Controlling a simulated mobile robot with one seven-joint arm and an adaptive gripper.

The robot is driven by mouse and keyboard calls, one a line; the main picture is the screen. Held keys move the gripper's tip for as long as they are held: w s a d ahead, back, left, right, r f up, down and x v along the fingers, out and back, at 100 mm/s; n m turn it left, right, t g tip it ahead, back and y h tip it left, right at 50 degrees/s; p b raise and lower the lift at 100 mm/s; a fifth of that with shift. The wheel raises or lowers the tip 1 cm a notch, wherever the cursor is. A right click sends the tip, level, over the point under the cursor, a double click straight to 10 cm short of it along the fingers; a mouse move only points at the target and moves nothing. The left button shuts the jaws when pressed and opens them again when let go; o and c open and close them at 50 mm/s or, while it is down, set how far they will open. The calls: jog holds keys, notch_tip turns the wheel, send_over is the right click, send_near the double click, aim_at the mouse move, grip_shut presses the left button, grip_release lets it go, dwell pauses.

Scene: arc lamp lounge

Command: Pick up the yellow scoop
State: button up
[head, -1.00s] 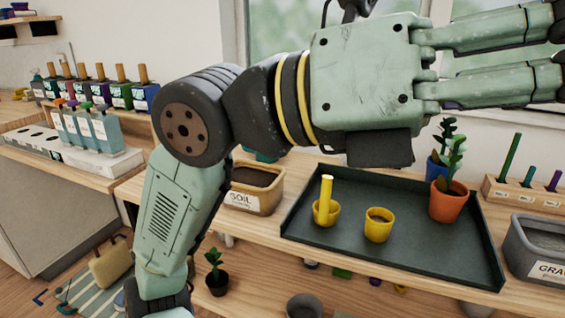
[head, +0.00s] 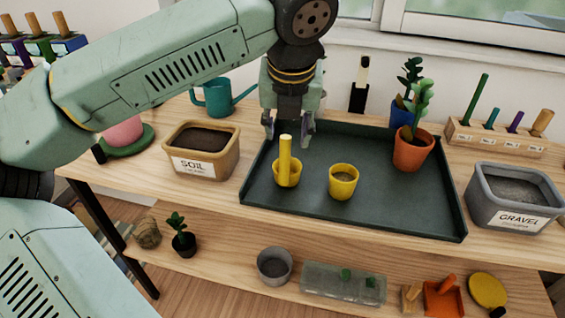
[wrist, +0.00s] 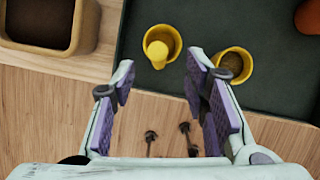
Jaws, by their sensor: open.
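The yellow scoop (head: 286,158), a small round cup with a thick upright handle, stands near the left side of the dark tray (head: 400,212). It also shows in the wrist view (wrist: 158,50), seen from above, beyond the fingertips and roughly in line with the gap between them. My gripper (head: 289,132) points down over the tray's left part, close above and behind the scoop in the head view. In the wrist view my gripper (wrist: 161,78) is open, its purple pads apart and nothing between them.
A yellow pot (head: 343,183) stands just right of the scoop. An orange plant pot (head: 411,153) is at the tray's back right. A soil bin (head: 201,147) sits left of the tray, a gravel bin (head: 513,197) right. The tray's front right is bare.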

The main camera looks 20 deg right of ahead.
aim_at(286, 141)
jog(key=shift+p+x, duration=0.9)
jog(key=shift+x, duration=2.3)
jog(key=shift+w+a, duration=0.1)
jog(key=shift+c, duration=0.2)
jog(key=shift+r, duration=0.1)
grip_shut()
